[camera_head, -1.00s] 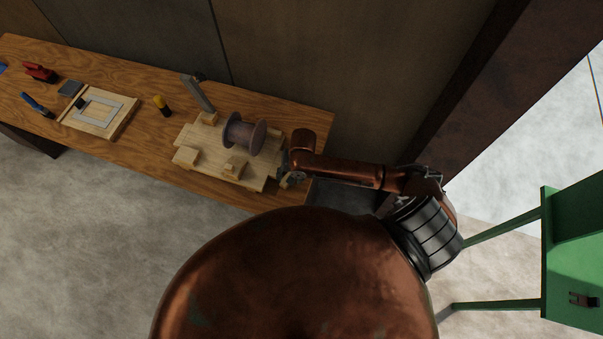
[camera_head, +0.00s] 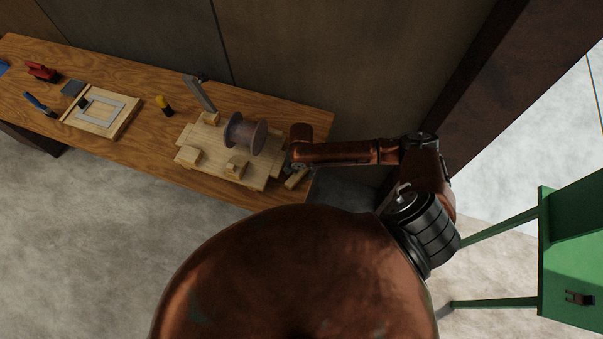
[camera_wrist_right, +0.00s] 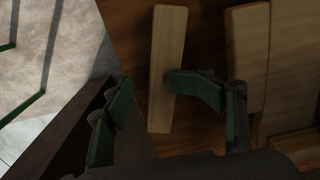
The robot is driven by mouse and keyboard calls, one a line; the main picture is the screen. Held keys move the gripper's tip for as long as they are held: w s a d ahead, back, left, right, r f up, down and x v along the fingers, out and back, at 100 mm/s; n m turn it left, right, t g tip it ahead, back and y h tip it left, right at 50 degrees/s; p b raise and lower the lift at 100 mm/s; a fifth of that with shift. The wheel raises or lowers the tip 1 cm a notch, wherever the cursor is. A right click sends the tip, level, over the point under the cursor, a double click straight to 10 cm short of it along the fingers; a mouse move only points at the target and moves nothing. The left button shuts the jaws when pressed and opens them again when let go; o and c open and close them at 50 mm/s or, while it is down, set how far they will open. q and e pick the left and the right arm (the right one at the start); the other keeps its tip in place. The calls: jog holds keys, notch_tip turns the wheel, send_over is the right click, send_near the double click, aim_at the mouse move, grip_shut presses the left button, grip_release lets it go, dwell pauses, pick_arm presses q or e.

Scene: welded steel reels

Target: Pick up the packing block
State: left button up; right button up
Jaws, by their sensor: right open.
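The packing block is most likely the small pale wooden bar (camera_head: 296,179) lying alone at the right end of the workbench, beside the wooden pallet. In the right wrist view the bar (camera_wrist_right: 167,50) lies lengthwise on the brown bench top. My right gripper (camera_head: 290,167) is just beside and above it in the head view, its fingers hard to make out there. In the wrist view the right gripper (camera_wrist_right: 150,86) is open and empty. Its right finger covers part of the bar; its left finger is over the bench edge. My left gripper is not in view.
A wooden pallet (camera_head: 215,158) with blocks carries a grey reel (camera_head: 244,134) close to the gripper. A metal upright (camera_head: 199,93) stands behind. A yellow-and-black tool (camera_head: 164,105) and a framed board (camera_head: 101,110) lie farther left. A green stand (camera_head: 572,245) is at right.

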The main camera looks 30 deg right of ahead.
jog(key=shift+s+d+f, duration=0.2)
jog(key=shift+d+f, duration=0.15)
jog(key=shift+f, duration=0.2)
jog(key=shift+a+r, duration=0.1)
jog(key=shift+a, duration=0.1)
jog(key=c, duration=0.4)
grip_shut()
